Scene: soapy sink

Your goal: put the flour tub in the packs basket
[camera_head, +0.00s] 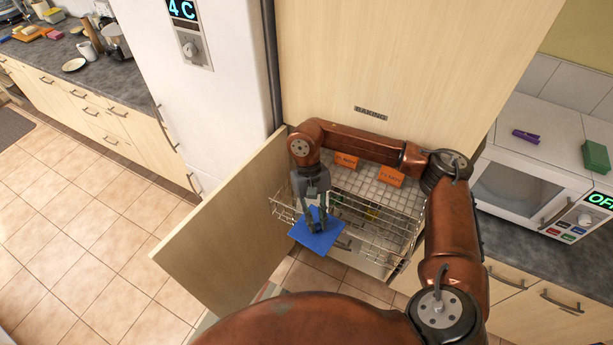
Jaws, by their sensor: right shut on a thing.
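My right gripper (316,226) is shut on a blue square-topped thing (322,241), seen from above; it may be the flour tub, but no label shows. It is at the front left of a pulled-out wire basket (395,236). I cannot tell whether the blue thing touches the basket or is held above it. Two orange packs, one at the left (347,160) and one at the right (391,177), stand at the back of the basket, with dark print on them. My right arm hides part of the basket's back. My left gripper is not in view.
The basket belongs to a tall cupboard labelled BAKING (371,112). Its open door (225,230) stands close on the left. Yellow and green things show below through the wires. A white fridge (200,90) is at the left, a microwave (520,190) at the right.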

